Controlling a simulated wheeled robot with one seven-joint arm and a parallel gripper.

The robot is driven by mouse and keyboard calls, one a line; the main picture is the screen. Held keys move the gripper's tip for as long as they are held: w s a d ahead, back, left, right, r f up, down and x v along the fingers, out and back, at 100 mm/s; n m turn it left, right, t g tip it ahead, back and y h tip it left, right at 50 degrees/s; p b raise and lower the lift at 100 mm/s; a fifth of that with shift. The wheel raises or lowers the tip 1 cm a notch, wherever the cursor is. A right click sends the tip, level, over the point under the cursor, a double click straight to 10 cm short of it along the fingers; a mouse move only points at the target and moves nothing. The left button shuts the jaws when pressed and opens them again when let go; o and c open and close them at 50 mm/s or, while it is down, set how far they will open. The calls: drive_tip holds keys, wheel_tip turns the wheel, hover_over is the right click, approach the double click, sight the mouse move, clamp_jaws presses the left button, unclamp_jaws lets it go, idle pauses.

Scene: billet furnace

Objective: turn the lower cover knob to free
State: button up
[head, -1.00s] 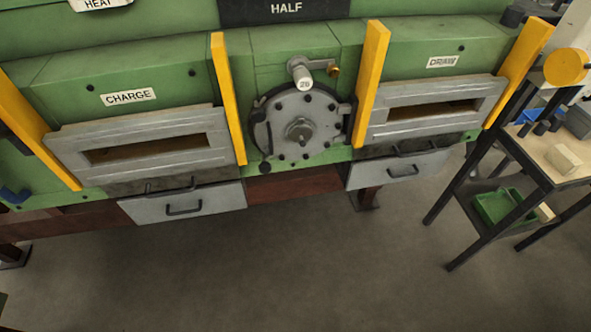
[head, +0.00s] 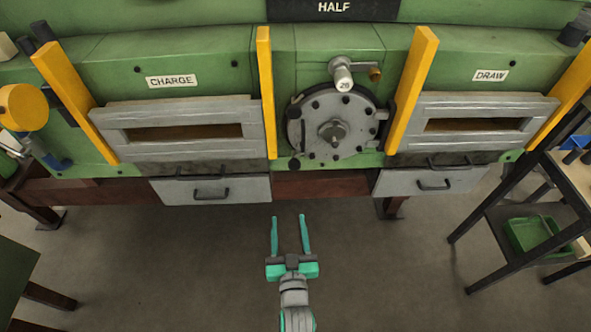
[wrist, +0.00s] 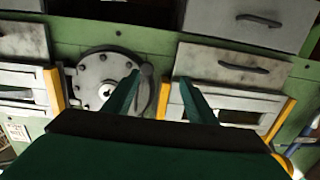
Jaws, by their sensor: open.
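The round grey cover (head: 312,113) sits on the green furnace front between two yellow posts, with bolts around its rim. A hub knob (head: 333,132) stands at its centre. A small black knob (head: 294,164) is at its lower left edge. I cannot tell for certain which knob is the lower cover knob. My gripper (head: 288,218) is open and empty, in front of and below the cover, apart from it. In the wrist view the cover (wrist: 92,72) shows left of my open fingers (wrist: 159,80).
The CHARGE slot (head: 180,132) and DRAW slot (head: 475,125) flank the cover, with grey drawers (head: 211,190) (head: 432,181) beneath. A black-framed table (head: 512,220) holding a green bin (head: 535,235) stands right. The floor (head: 370,275) before the furnace is clear.

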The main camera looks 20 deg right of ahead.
approach(294, 167)
drive_tip(key=shift+h, duration=0.4)
drive_tip(key=x, duration=0.9)
drive_tip(key=shift+a+f, duration=0.15)
drive_tip(key=shift+f, duration=0.05)
